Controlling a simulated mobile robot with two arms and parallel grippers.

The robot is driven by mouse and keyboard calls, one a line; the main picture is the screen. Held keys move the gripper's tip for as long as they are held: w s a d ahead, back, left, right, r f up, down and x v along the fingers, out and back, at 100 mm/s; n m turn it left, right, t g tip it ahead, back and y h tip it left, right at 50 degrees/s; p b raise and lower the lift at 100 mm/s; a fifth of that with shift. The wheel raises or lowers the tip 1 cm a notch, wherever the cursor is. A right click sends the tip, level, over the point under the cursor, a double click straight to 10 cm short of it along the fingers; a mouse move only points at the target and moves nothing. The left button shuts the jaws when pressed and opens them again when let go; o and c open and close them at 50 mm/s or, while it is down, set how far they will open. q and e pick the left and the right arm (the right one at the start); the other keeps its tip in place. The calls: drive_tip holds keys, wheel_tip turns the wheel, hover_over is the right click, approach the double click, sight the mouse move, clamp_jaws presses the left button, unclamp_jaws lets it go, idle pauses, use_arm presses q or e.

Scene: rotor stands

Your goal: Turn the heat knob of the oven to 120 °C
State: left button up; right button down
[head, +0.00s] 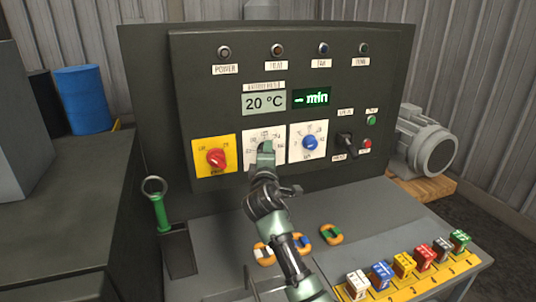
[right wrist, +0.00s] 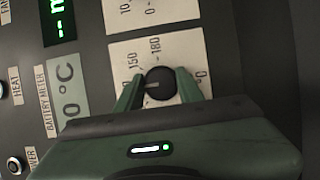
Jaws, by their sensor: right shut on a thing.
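The oven's control panel (head: 221,89) stands upright ahead of me. The heat dial's white plate (head: 278,136) is between a yellow plate with a red knob and a white plate with a blue knob. My right gripper (head: 266,146) is at the heat dial and hides its knob in the head view. In the right wrist view its two green fingers (right wrist: 158,92) are shut on the black heat knob (right wrist: 160,83). A pale pointer line on the knob points left in that picture, towards the panel's top. Marks 150 and 180 show beside it; other marks are hidden. My left gripper is not in view.
The temperature display (head: 264,103) reads 20 °C; the green display (head: 312,98) shows dashes and min. The red knob (head: 216,158) and blue knob (head: 310,142) are close by. A black switch lever (head: 346,143) is farther right. Coloured blocks (head: 403,264) stand at the front right.

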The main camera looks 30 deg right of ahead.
drive_tip(key=c, duration=0.9)
unclamp_jaws()
drive_tip(key=shift+s, duration=0.1)
drive_tip(key=b+v, duration=0.2)
drive_tip(key=v, duration=0.5)
drive_tip(key=shift+s+a, duration=0.25)
drive_tip(key=shift+f, duration=0.15)
